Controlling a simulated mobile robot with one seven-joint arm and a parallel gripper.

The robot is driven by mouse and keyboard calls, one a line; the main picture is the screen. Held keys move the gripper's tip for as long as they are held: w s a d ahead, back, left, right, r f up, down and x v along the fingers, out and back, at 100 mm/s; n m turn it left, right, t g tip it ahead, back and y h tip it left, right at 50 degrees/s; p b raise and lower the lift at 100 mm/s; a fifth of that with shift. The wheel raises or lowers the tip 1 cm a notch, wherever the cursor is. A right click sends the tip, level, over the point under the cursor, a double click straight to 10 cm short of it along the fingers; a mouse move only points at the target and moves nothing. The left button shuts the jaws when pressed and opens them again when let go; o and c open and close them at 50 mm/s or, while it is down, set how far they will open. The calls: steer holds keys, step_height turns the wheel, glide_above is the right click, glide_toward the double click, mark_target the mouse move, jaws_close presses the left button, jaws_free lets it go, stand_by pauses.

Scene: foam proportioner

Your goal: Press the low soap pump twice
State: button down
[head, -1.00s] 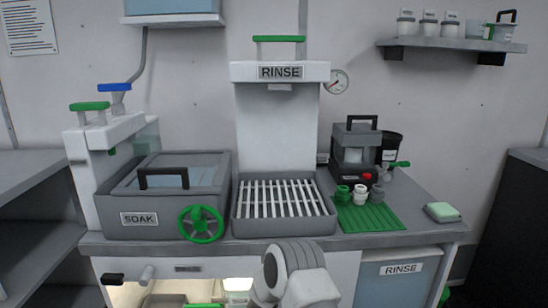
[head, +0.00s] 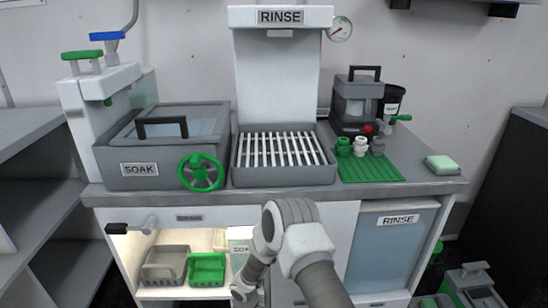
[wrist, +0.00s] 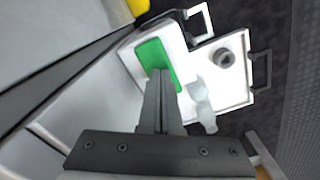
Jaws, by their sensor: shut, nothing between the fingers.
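In the wrist view, a flat green press plate (wrist: 158,60) sits on top of a white box-shaped unit (wrist: 235,92), which appears to be the low soap pump. The unit has a grey round cap and a dark handle, with a translucent part (wrist: 200,103) beside the plate. My gripper (wrist: 159,74) is shut and empty. Its fingertips overlap the green plate in the picture; I cannot tell whether they touch it. In the head view my arm reaches down in front of the counter, and the fingers cannot be made out there.
The lit cabinet under the counter holds a grey basket (head: 165,265), a green basket (head: 207,270) and a partly hidden labelled container (head: 238,246). A grey-and-green unit (head: 472,290) stands on the floor at right. The green wheel (head: 201,172) is on the SOAK basin's front.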

steer(key=shift+r+p, duration=1.15)
steer(key=shift+r, duration=0.85)
step_height(320, 180, up, 6)
steer(key=p, duration=0.3)
steer(key=shift+p, duration=0.4)
steer(key=shift+s, duration=0.1)
